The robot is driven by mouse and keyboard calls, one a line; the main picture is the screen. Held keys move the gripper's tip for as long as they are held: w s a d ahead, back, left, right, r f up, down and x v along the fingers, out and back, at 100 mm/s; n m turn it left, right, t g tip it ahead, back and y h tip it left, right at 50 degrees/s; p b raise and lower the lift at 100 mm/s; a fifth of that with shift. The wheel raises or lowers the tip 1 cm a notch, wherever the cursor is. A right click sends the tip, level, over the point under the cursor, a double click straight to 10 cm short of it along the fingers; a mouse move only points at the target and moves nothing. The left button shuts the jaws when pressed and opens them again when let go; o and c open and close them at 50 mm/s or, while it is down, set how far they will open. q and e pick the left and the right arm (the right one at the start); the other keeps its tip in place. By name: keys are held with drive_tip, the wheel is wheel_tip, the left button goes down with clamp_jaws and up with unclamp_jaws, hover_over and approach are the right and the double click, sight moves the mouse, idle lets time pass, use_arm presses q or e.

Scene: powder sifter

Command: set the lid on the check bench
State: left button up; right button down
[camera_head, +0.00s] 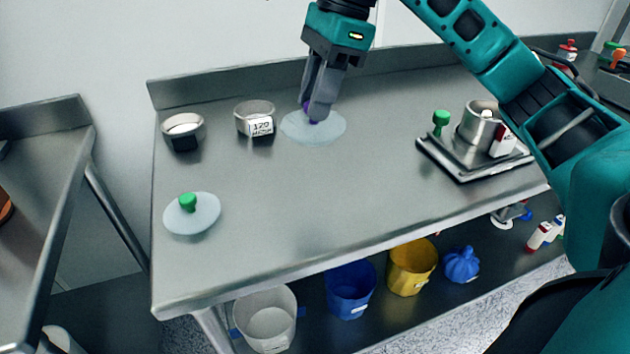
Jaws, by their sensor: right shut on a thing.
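A clear, pale lid with a purple knob (332,131) is at the back middle of the steel bench (300,215), right of a steel sieve ring. My right gripper (317,108) points down over this lid and is shut on its purple knob, which the fingers partly hide. The lid looks level; I cannot tell whether it touches the bench top or hangs just above it. A second clear lid with a green knob (205,216) lies at the front left of the bench. My left gripper is not in view.
A sifter base with a metal cup (474,122) stands at the right. Blue (350,292) and yellow (411,268) bins are below. The bench's middle front is clear.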

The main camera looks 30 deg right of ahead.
wheel_tip(320, 180, down, 13)
drive_tip(key=shift+r+b, duration=0.2)
drive_tip(key=shift+b, duration=0.75)
drive_tip(key=shift+f, duration=0.35)
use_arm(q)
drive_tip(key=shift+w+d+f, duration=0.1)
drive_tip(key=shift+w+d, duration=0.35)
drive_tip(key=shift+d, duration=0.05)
use_arm(e)
drive_tip(key=shift+f, duration=0.15)
drive_tip(key=c, duration=0.9)
unclamp_jaws()
